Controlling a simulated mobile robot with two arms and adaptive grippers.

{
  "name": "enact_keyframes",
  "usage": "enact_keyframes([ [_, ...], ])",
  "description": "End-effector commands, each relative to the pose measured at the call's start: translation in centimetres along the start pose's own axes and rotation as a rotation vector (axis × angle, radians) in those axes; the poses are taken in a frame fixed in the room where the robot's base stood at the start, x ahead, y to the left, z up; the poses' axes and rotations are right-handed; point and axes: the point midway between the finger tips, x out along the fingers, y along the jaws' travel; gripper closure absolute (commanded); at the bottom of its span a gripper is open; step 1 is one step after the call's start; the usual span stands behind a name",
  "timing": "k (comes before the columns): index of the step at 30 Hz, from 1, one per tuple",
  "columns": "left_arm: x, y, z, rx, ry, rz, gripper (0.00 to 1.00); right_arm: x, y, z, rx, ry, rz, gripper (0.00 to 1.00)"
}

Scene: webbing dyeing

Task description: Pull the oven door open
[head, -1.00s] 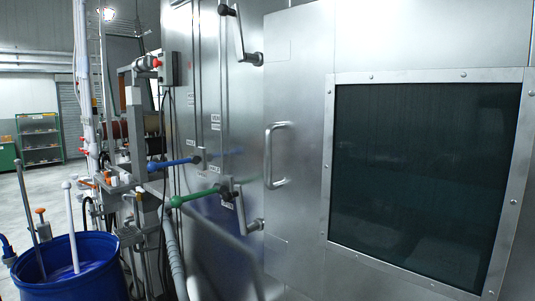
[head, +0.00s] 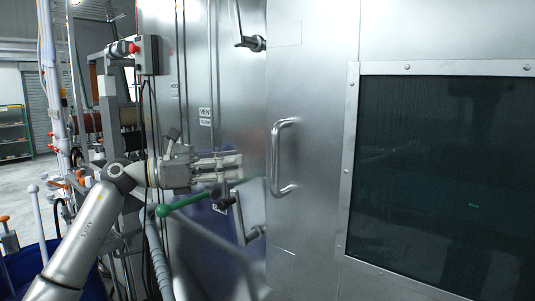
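The oven door (head: 315,215) is a large steel panel with a dark window (head: 440,170). It looks closed, its left edge running down beside the steel wall. A vertical steel bar handle (head: 276,160) stands on the door near that edge. My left gripper (head: 240,166) is left of the handle at about its height, fingers pointing right toward it. A gap shows between fingertips and handle, and the gripper holds nothing that I can see. The finger opening is hard to judge from this side. My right gripper is not in view.
Crank-like latches stand by the door edge, one above (head: 250,43) and one below (head: 247,232). A green-handled valve lever (head: 190,205) is just under my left gripper. A blue barrel (head: 25,265) and pipework fill the lower left.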

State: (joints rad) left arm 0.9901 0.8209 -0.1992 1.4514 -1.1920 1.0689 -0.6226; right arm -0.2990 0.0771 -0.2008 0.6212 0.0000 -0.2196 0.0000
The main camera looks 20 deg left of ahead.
Motion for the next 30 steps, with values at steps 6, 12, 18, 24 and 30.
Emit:
enact_keyframes([
  [6,0.6,-0.7,1.2,0.07,0.03,0.002,0.61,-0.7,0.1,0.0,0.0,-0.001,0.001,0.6],
  [12,4.1,-0.7,1.4,0.063,0.027,0.0,0.61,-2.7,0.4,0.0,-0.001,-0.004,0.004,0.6],
  [18,7.8,-0.7,1.2,0.063,0.026,0.001,0.61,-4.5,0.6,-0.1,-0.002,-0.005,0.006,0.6],
  [24,9.9,-0.6,0.9,0.063,0.026,0.002,0.61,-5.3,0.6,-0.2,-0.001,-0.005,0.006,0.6],
  [30,10.4,-0.5,0.7,0.064,0.026,0.004,0.61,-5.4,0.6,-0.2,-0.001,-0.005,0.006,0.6],
])
